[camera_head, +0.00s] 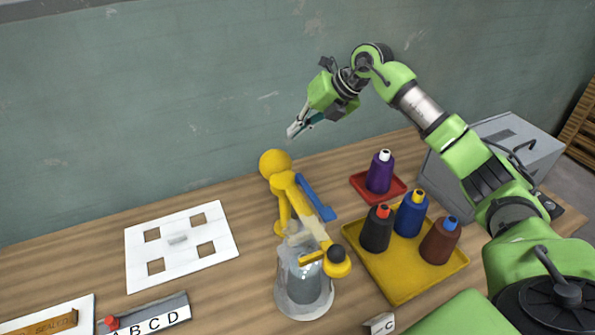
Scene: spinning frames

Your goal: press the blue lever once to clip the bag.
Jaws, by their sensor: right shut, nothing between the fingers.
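The blue lever (317,199) is a slanted bar on the right side of a yellow clipping device (283,183) with a ball top, standing mid-table. What is inside the bag is hard to tell. My right gripper (291,131) is shut and empty, held in the air above and behind the device, apart from the lever. My left gripper is out of view.
A yellow tray (403,291) with black, blue and brown spools stands right of the device. A red tray (399,190) holds a purple spool (380,175). A grey metal box (519,150) is at the back right. A white board with square holes (205,261) lies left.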

